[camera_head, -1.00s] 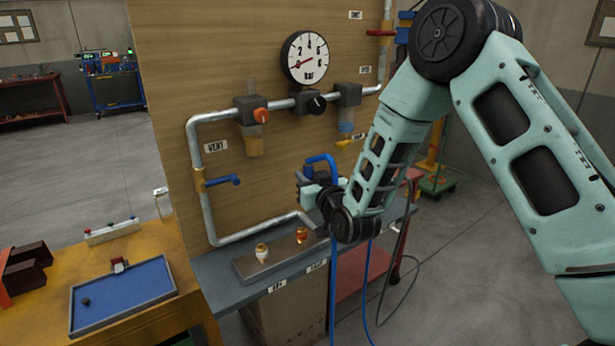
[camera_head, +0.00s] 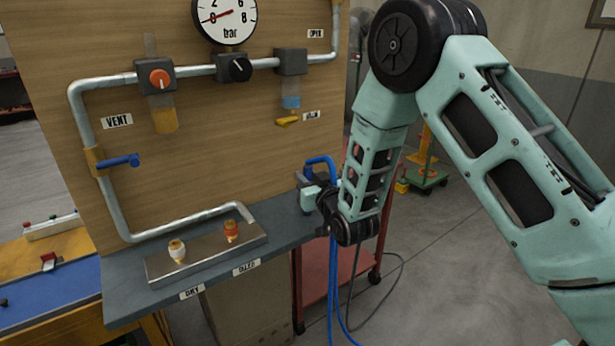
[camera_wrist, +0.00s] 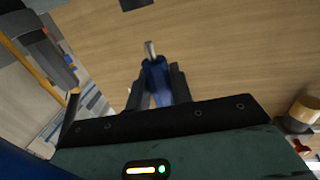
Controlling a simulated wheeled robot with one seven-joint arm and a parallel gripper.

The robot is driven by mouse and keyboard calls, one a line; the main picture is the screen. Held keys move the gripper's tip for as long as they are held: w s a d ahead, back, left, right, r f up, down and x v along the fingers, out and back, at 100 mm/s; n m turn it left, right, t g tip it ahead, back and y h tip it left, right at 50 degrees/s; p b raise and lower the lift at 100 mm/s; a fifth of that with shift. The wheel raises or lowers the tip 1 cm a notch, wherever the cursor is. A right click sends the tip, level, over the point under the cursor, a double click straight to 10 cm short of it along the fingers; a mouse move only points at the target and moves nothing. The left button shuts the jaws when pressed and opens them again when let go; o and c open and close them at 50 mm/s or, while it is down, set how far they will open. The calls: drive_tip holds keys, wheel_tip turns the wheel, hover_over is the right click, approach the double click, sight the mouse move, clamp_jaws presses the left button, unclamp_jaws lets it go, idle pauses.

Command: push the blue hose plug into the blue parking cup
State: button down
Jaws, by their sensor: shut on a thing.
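My gripper (camera_wrist: 159,78) is shut on the blue hose plug (camera_wrist: 156,70) in the wrist view. The plug's metal tip (camera_wrist: 150,48) sticks out beyond the fingers, with the wooden panel behind it. In the head view my gripper (camera_head: 310,186) is at the right end of the grey bench, beside the panel's right edge. The blue hose (camera_head: 333,270) loops above the gripper and hangs down below it. The plug itself is hidden or too small to tell there. I cannot make out a blue parking cup in either view.
The wooden panel (camera_head: 220,130) carries grey pipes, a gauge (camera_head: 225,18) and a blue-handled valve (camera_head: 120,161). A metal block (camera_head: 205,250) with a white and an orange fitting sits on the grey bench (camera_head: 125,297). Open floor lies to the right.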

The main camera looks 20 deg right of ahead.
drive_tip(key=shift+f+b, duration=0.7)
drive_tip(key=shift+f, duration=0.2)
drive_tip(key=shift+r, duration=0.2)
drive_tip(key=shift+b, duration=0.4)
drive_tip(key=shift+f+b, duration=1.3)
drive_tip(key=shift+f, duration=0.15)
idle(0.6)
drive_tip(key=c, duration=1.2)
unclamp_jaws()
drive_tip(key=shift+o, duration=0.2)
